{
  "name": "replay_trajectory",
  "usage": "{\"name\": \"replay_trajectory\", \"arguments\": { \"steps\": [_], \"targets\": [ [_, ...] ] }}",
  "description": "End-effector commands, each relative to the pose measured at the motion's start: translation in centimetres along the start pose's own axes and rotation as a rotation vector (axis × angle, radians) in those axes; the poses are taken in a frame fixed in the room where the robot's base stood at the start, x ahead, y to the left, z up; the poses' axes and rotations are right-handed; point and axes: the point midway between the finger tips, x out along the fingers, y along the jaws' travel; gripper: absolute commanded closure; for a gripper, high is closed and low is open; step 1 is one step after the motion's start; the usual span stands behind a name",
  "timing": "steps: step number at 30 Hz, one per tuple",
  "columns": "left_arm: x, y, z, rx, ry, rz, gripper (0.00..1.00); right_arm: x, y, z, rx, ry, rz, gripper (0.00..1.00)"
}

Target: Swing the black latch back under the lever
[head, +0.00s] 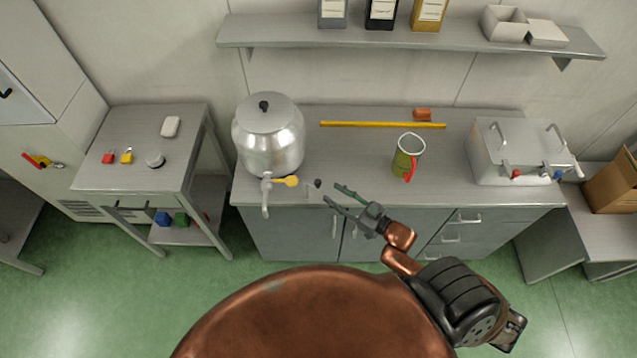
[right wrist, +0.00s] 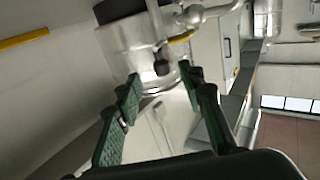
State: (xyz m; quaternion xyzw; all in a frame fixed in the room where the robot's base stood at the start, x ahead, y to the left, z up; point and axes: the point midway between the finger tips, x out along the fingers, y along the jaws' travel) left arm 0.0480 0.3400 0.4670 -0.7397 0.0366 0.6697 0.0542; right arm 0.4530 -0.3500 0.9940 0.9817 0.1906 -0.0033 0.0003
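A shiny metal urn (head: 268,140) with a lid stands at the left end of the grey counter. Its tap (head: 266,190) is at the front, with a yellow lever (head: 291,181) pointing right. A small black piece (head: 318,183), which looks like the latch, shows just right of the lever's end, apart from it in the picture. In the right wrist view the black piece (right wrist: 161,67) appears beyond and between my fingertips, near the yellow lever (right wrist: 182,36). My right gripper (head: 338,196) is open and empty, just right of the black piece. My left gripper is out of view.
A metal box (head: 515,150) stands at the right. A side table (head: 105,180) is at the left.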

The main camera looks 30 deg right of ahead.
Motion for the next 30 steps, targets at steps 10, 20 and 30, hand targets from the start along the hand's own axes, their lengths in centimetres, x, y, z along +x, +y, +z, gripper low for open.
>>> {"name": "replay_trajectory", "arguments": {
  "steps": [10,20,30],
  "targets": [
    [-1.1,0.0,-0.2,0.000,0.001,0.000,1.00,4.8,-0.1,-0.5,0.000,0.011,-0.005,0.64],
    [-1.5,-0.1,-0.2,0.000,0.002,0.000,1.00,7.6,-0.1,-0.3,0.000,0.007,-0.004,0.64],
    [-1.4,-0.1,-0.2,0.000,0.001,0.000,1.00,7.6,-0.1,-0.2,0.000,0.007,-0.004,0.71]
  ]
}}
